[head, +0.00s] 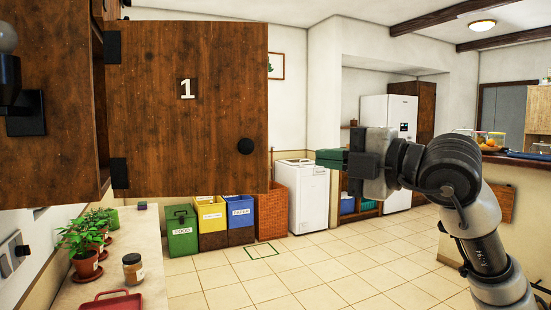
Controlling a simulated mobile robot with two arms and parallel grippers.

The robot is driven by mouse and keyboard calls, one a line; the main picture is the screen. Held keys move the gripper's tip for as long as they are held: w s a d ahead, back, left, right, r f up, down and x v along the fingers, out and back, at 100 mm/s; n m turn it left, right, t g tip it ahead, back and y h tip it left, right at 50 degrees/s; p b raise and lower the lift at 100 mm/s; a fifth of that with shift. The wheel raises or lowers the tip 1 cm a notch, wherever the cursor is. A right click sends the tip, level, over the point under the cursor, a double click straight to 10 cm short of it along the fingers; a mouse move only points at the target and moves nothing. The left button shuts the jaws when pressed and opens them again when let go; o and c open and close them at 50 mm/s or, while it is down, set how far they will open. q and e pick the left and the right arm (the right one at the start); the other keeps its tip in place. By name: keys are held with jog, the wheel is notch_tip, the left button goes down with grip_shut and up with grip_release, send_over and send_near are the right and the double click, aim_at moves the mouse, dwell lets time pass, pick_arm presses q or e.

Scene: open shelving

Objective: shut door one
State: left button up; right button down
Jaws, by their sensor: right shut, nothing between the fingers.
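Door one (188,130) is a dark wooden cupboard door with a white "1" plate and a round black knob (246,146) near its lower right. It hangs open on black hinges at its left edge, swung out from the wall cupboard (50,155). My right gripper (324,158) is shut and empty, to the right of the door and about level with the knob. In the picture a gap shows between it and the door's free edge; the depth between them is hard to tell. My left gripper is not in view.
Below the door, a counter (125,250) holds potted plants (85,245), a jar (133,268) and a red tray (110,302). Labelled bins (182,232) and a white appliance (308,195) stand along the back wall. The tiled floor (300,280) in the middle is clear.

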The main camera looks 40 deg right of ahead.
jog(key=p, duration=0.7)
send_near(261, 148)
jog(key=w+a, duration=0.2)
jog(key=a, duration=0.2)
jog(key=w+d, duration=0.1)
jog(key=w, duration=0.1)
jog(key=w+d+p, duration=0.1)
jog(key=w, duration=0.1)
jog(key=shift+w+d, duration=0.15)
jog(key=shift+d, duration=0.05)
jog(key=shift+f, duration=0.1)
jog(key=shift+a, duration=0.1)
jog(key=shift+w, duration=0.15)
